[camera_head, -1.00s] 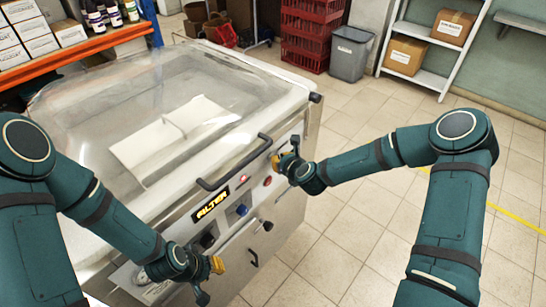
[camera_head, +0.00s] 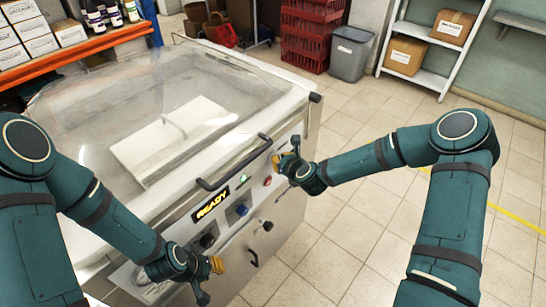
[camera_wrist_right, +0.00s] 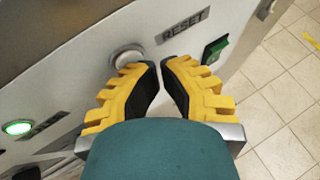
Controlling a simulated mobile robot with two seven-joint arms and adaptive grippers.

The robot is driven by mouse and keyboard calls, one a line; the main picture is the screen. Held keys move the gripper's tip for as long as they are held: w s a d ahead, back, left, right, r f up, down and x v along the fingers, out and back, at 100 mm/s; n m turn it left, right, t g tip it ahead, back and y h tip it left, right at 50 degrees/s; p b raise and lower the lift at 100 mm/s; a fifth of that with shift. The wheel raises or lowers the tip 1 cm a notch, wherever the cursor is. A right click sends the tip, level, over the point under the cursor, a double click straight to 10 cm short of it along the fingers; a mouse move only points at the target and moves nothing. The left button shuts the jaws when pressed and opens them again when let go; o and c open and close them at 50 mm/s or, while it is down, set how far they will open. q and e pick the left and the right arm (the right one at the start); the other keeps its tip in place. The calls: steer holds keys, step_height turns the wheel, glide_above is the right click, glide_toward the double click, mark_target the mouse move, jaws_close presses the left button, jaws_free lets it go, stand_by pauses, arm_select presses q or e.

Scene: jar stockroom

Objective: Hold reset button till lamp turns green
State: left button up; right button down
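The machine's lamp (camera_head: 242,178) is lit green on its front panel; it also glows green in the right wrist view (camera_wrist_right: 17,128). The display (camera_head: 211,205) reads READY. In the right wrist view the round pale reset button (camera_wrist_right: 127,56) sits left of the RESET label (camera_wrist_right: 184,25). My right gripper (camera_wrist_right: 160,66) has its yellow fingertips nearly together at the button's lower right edge. Whether they press it is not clear. In the head view this gripper (camera_head: 277,160) is at the panel's right end. My left gripper (camera_head: 218,264) hangs before the panel's lower left; its finger gap is unclear.
A green switch (camera_wrist_right: 215,49) is close to my right fingers. A bar handle (camera_head: 235,163) and a red button (camera_head: 267,181) project from the machine's front. Its clear lid (camera_head: 150,85) is down. Tiled floor (camera_head: 345,235) to the right is free.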

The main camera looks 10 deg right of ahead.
steer(key=shift+s+d, duration=0.5)
steer(key=shift+s, duration=0.15)
steer(key=shift+s+d+b, duration=0.15)
steer(key=shift+s+d, duration=0.6)
steer(key=shift+s, duration=0.25)
steer(key=shift+s+d+b, duration=0.15)
steer(key=shift+s+d, duration=0.6)
steer(key=shift+s, duration=0.25)
steer(key=s+a+f+n+g, duration=0.3)
steer(key=s+n, duration=0.4)
steer(key=n, duration=0.3)
steer(key=s+a+f+n+g, duration=0.3)
steer(key=s+n, duration=0.5)
steer(key=n, duration=0.3)
steer(key=s+a+f+n+g+y, duration=0.1)
steer(key=s+a+f+n+g, duration=0.2)
steer(key=s+n, duration=0.4)
steer(key=f+n, duration=0.1)
steer(key=n, duration=0.2)
steer(key=shift+s+f+n+g, duration=0.15)
steer(key=shift+f+n+g, duration=0.25)
